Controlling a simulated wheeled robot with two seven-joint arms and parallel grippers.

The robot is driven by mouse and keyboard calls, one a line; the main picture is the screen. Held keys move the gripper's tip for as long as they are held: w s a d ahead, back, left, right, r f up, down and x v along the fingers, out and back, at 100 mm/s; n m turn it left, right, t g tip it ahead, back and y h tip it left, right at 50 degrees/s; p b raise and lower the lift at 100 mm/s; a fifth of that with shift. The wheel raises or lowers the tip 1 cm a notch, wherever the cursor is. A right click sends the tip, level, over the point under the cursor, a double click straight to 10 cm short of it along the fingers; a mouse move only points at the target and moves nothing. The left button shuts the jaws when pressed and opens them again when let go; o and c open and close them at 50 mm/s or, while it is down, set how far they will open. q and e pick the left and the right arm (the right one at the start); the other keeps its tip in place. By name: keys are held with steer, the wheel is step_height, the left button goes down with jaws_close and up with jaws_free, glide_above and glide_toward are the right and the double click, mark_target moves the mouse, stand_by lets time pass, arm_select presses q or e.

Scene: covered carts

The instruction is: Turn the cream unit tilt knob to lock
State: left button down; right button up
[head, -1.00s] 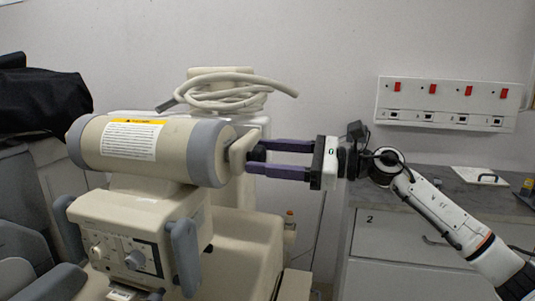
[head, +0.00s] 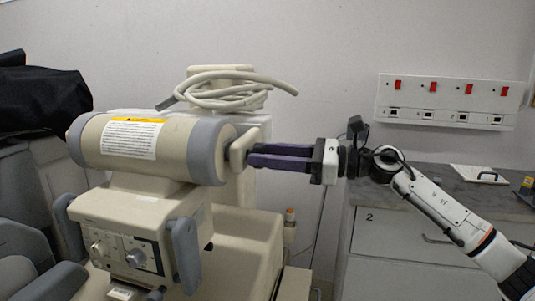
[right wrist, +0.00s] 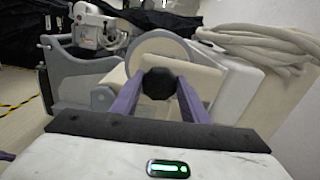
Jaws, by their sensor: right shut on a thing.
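The cream unit (head: 175,150) is a horizontal cylinder with grey end bands and a warning label. A cream bracket (head: 240,150) stands at its right end. The dark, faceted tilt knob (right wrist: 158,83) sits on this end in the right wrist view. My right gripper (head: 252,157) reaches in from the right with purple fingers. It also shows in the right wrist view (right wrist: 157,97), with one finger on each side of the knob, shut on it. In the head view the fingers largely overlap and hide the knob.
A coiled cream hose (head: 230,90) lies above and behind the unit. A control box with dials (head: 135,255) and grey handles is below it. A grey counter (head: 450,190) with drawers stands at the right, under a wall panel with red switches (head: 450,102).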

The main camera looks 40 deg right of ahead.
steer(key=m+p, duration=0.1)
steer(key=m, duration=0.3)
steer(key=shift+d+r+m+p, duration=0.1)
steer(key=shift+m+p, duration=0.2)
steer(key=m+p, duration=0.1)
steer(key=m, duration=0.1)
steer(key=shift+w+m, duration=0.1)
steer(key=shift+m, duration=0.2)
steer(key=m+p, duration=0.2)
steer(key=shift+d+m, duration=0.1)
steer(key=shift+m, duration=0.3)
steer(key=m+p, duration=0.2)
steer(key=m, duration=0.1)
steer(key=shift+p, duration=0.35)
arm_select(q)
step_height(320, 180, up, 7)
steer(key=a+p, duration=0.1)
steer(key=shift+s+a+p, duration=0.15)
steer(key=shift+s+p, duration=0.2)
steer(key=shift+p, duration=0.05)
arm_select(e)
steer(key=shift+f+m, duration=0.25)
steer(key=shift+m, duration=1.15)
arm_select(q)
steer(key=shift+r, duration=0.1)
arm_select(e)
steer(key=o, duration=1.1)
